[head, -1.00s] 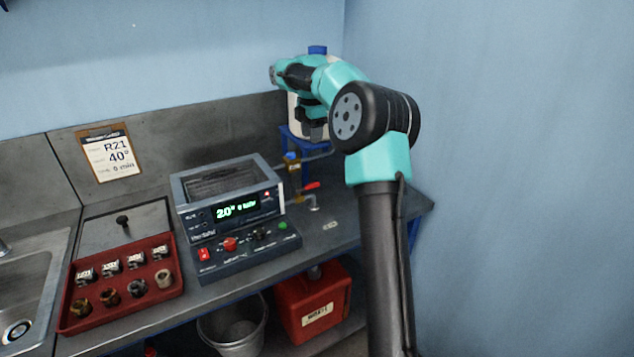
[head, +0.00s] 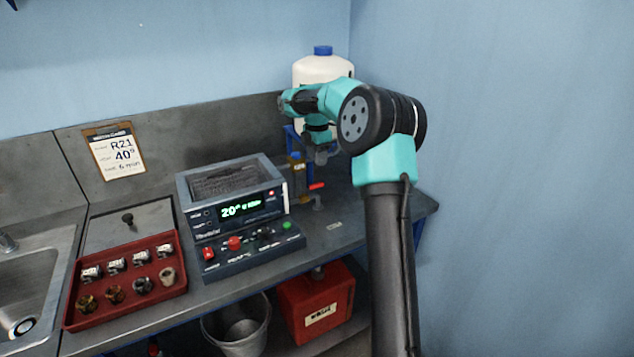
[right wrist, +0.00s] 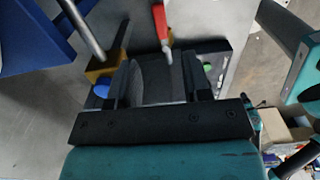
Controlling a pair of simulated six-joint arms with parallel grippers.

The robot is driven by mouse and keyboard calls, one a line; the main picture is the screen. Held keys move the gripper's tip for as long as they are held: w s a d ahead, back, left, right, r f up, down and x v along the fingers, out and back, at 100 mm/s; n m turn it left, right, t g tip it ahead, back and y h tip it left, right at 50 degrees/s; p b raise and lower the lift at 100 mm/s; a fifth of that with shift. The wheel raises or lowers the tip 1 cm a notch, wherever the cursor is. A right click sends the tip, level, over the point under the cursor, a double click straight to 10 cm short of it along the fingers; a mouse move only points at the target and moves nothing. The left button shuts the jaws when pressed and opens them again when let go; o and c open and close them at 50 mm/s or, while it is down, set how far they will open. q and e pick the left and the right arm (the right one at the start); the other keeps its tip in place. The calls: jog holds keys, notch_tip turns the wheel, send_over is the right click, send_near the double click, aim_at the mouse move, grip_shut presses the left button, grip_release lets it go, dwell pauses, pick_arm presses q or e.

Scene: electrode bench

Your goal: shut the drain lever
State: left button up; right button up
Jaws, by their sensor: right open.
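The drain lever (head: 317,186) has a red handle. In the head view it sticks out to the right beside the brass valve (head: 298,190), just right of the bath unit (head: 233,198). In the right wrist view the red handle (right wrist: 160,22) shows beyond my fingertips, between their lines and apart from them. My right gripper (head: 321,155) is open and empty, pointing down above the lever. Its two dark fingers (right wrist: 161,80) show in the right wrist view. My left gripper is not in view.
A white jug with a blue cap (head: 322,66) stands behind my right arm. A blue-capped fitting (head: 297,158) rises beside the lever. A red tray (head: 126,281) of small parts lies at the left. A red waste can (head: 317,305) and a bucket (head: 236,325) stand below the bench.

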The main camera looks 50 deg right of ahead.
aim_at(317, 183)
notch_tip(317, 183, down, 10)
jog(key=shift+r, duration=0.1)
jog(key=shift+c, duration=0.3)
grip_shut()
dwell(0.3)
